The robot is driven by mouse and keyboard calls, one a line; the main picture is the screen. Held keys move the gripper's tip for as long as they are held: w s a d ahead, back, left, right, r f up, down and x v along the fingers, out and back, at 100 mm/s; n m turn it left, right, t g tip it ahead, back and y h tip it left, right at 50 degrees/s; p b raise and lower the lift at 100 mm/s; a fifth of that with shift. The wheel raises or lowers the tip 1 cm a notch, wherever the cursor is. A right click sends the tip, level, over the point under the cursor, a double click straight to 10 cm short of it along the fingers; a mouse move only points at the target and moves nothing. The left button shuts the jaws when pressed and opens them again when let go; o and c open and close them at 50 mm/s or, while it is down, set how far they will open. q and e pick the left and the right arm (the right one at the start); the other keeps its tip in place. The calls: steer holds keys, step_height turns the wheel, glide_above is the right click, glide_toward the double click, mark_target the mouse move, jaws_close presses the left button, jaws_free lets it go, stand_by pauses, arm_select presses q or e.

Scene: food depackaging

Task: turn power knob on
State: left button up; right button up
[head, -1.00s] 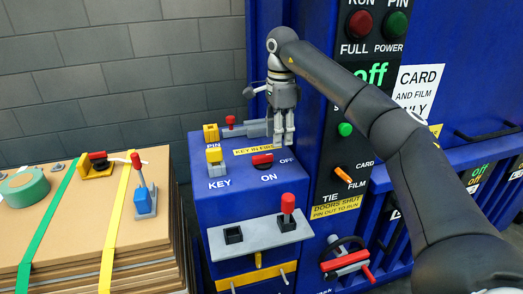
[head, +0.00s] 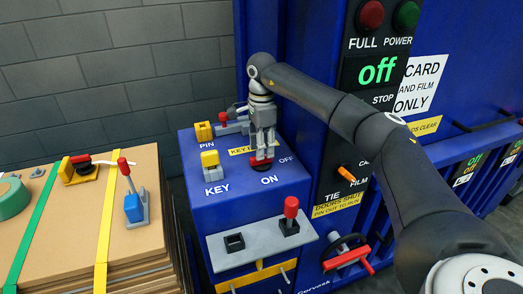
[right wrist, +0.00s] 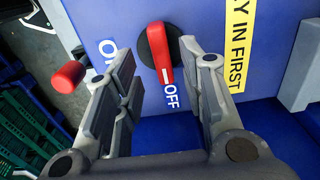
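The red power knob (head: 258,163) sits on top of the blue control box (head: 255,190), between the ON and OFF labels. In the right wrist view the knob (right wrist: 161,50) has a black round base, and its red handle points to OFF. My right gripper (head: 263,153) is directly over the knob and hides part of it. In the right wrist view my right gripper (right wrist: 158,62) is open, with one finger on each side of the knob. The right finger looks very close to the handle; I cannot tell if it touches. My left gripper is not in view.
A green "off" display (head: 377,70) glows on the black panel. A yellow key block (head: 211,166) and a red-handled lever (head: 290,207) stand on the box near the knob. Stacked cardboard (head: 85,220) with straps lies left. The blue machine wall rises close behind the gripper.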

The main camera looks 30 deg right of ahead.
mark_target(264, 166)
step_height(264, 166, down, 3)
steer(key=shift+w+r, duration=0.1)
steer(key=shift+w, duration=0.05)
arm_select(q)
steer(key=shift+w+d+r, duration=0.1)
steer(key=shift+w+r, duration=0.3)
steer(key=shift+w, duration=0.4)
arm_select(e)
jaws_close()
